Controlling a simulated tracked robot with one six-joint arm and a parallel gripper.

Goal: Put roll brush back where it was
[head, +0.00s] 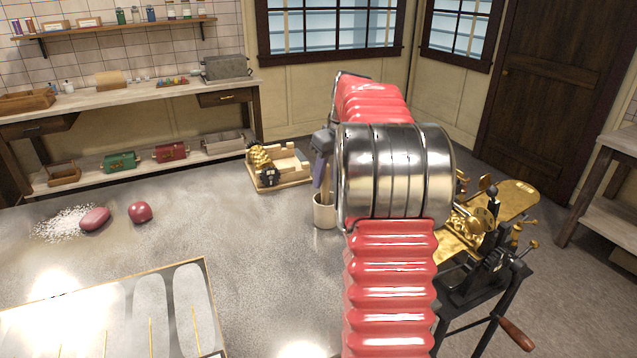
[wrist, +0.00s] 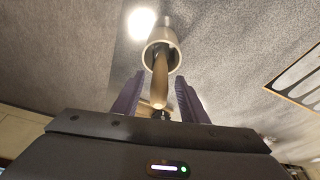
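A pale cup (head: 325,214) stands on the grey table just left of my arm in the head view. A tan wooden handle (head: 329,183) rises out of it, probably the roll brush's; its head cannot be made out. In the wrist view the cup (wrist: 166,58) shows its mouth, and the handle (wrist: 160,88) extends from it between my two purple fingers. My gripper (wrist: 160,78) is open, with a visible gap on both sides of the handle. In the head view my gripper (head: 319,172) is above the cup, partly hidden by my arm.
A gold and black machine with a crank (head: 478,235) stands right of my arm. A wooden tray with a brass roller device (head: 279,167) sits behind the cup. Two red lumps (head: 140,212), white powder (head: 62,222) and a framed panel (head: 207,270) lie left. Table between is clear.

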